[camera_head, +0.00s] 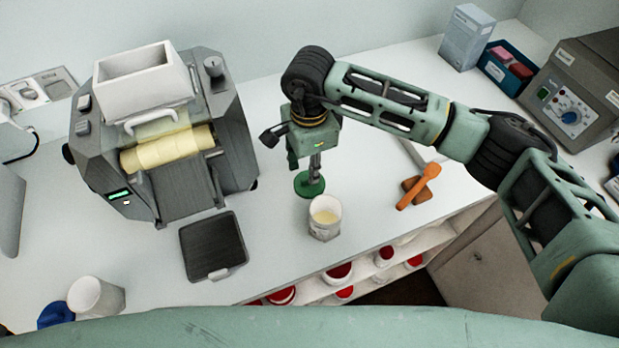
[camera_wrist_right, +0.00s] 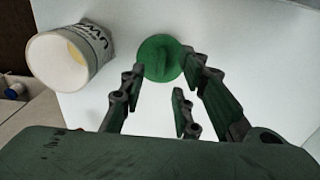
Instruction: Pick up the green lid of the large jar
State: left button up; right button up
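The green lid (camera_head: 309,185) is a round disc on the white counter, just behind and left of an open white jar (camera_head: 325,217) with pale cream in it. In the right wrist view, the lid (camera_wrist_right: 158,50) shows a raised grip across its middle, and the printed jar (camera_wrist_right: 72,58) stands to its left. My right gripper (camera_head: 315,162) points down over the lid. In the wrist view my right gripper (camera_wrist_right: 162,75) has its fingers spread apart with nothing between them; whether they touch the lid is unclear. My left gripper is not in view.
A roller mill (camera_head: 165,140) stands at the left, with a black tray (camera_head: 213,246) before it. A brown block (camera_head: 416,190) and an orange spatula (camera_head: 419,186) lie right of the lid. Another white jar (camera_head: 97,296) and a blue lid (camera_head: 55,315) are front left.

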notch_tip(320, 180, down, 4)
jog(key=shift+w+r+p, duration=0.15)
jog(key=shift+r+p, duration=0.1)
jog(key=shift+p, duration=0.55)
jog(key=shift+f, duration=0.35)
jog(key=shift+c, duration=0.3)
grip_shut()
